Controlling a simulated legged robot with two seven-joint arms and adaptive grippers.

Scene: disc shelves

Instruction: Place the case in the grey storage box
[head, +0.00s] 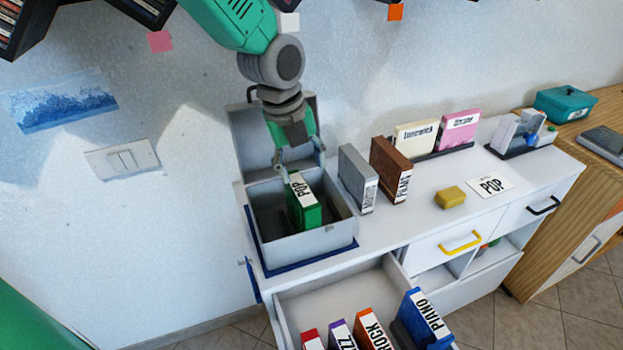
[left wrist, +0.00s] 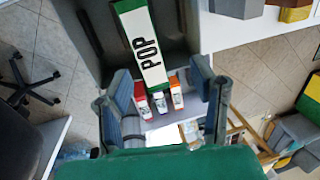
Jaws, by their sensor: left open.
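The green case (head: 306,208) with a white POP label stands upright inside the grey storage box (head: 334,247), whose lid is raised at the back. In the left wrist view, its white POP spine (left wrist: 142,45) faces the camera, with the grey box wall (left wrist: 88,50) around it. My left gripper (head: 301,165) is just above the case with its jaws open. One finger is close to the top of the case; I cannot tell if they touch. My right gripper is not in view.
Right of the box stand a grey case (head: 356,178) and a brown case (head: 388,172). Below the box, an open drawer (head: 330,292) holds several cases.

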